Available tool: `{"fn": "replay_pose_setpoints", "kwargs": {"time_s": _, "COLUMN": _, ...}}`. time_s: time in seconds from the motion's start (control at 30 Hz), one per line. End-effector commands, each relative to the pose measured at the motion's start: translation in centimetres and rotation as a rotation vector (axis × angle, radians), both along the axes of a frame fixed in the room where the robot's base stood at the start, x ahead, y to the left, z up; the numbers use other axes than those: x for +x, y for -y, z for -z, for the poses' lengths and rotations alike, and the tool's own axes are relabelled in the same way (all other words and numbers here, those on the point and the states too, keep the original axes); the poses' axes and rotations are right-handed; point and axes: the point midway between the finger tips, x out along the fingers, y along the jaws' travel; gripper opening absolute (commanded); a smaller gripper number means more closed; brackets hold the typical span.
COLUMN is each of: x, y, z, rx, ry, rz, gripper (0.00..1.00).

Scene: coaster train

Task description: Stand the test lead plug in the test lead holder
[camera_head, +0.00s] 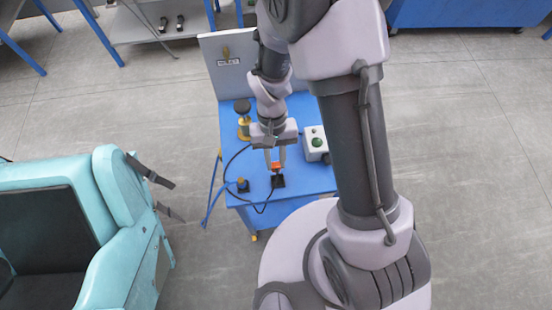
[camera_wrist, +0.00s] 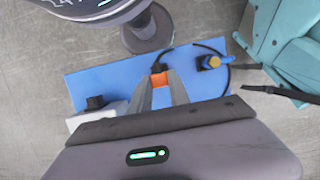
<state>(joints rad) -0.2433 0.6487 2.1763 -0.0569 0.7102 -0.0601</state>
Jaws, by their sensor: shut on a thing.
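My gripper (camera_head: 275,167) points down over the blue table and is shut on an orange piece (camera_head: 276,168), which looks like the test lead plug. In the wrist view the orange piece (camera_wrist: 158,80) sits between the fingertips (camera_wrist: 160,84). A black block (camera_head: 278,181) is directly below it, with a dark cable running from there. I cannot tell whether this block is the holder or part of the plug, nor whether the two touch.
The blue table (camera_head: 318,182) also bears a white box with a green button (camera_head: 315,143) and a black-knobbed yellow post (camera_head: 243,117). A grey upright panel (camera_head: 228,80) stands at its back. A teal seat (camera_head: 120,190) is at left. Dark cable loops across the tabletop's left side.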

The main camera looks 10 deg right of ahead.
Motion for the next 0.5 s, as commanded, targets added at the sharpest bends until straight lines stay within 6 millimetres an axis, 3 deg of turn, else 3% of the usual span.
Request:
{"fn": "replay_pose_setpoints", "kwargs": {"time_s": 0.37, "x": 0.0, "y": 0.0, "z": -0.1, "rx": 0.001, "ry": 0.001, "rz": 0.000, "gripper": 0.00}}
{"fn": "replay_pose_setpoints", "kwargs": {"time_s": 0.5, "x": 0.0, "y": 0.0, "z": 0.9, "rx": 0.001, "ry": 0.000, "rz": 0.000, "gripper": 0.00}}
